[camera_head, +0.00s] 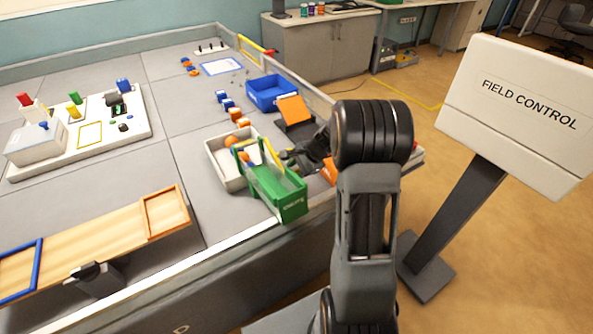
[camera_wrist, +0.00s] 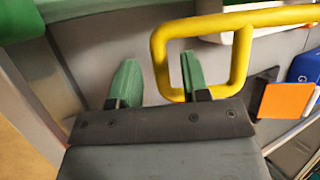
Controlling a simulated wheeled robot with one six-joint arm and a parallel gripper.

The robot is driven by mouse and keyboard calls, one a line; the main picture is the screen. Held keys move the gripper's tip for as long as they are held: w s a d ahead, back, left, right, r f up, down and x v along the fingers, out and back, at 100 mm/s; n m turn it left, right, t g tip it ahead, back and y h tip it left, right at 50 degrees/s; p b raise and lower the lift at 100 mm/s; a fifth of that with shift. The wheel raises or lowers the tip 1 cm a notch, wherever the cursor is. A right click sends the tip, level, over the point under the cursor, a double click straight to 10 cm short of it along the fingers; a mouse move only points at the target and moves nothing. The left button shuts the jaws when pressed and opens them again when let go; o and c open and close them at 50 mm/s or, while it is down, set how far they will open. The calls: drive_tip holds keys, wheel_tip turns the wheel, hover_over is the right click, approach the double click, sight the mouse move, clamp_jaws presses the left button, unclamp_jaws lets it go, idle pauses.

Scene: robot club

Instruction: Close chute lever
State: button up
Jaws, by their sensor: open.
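The green chute (camera_head: 275,188) stands at the near edge of the field table, over a grey bin. Its yellow lever (camera_head: 270,152) shows only as a small piece in the head view. In the wrist view the yellow lever (camera_wrist: 245,22) is a large bent loop at the upper right. My gripper (camera_wrist: 160,62) is open, with two green-padded fingers. One side of the loop shows between the fingers, and the right finger appears within the loop's outline. I cannot tell whether they touch. In the head view my arm hides part of the gripper.
The grey bin (camera_head: 222,173) holds orange balls. A blue bin (camera_head: 270,92) and an orange-topped block (camera_head: 294,110) stand close behind the gripper. A wooden ramp (camera_head: 100,240) lies at the left front. The field control stand (camera_head: 515,110) is right of my arm.

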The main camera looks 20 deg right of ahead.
drive_tip(key=shift+f, duration=0.1)
clamp_jaws()
idle(0.4)
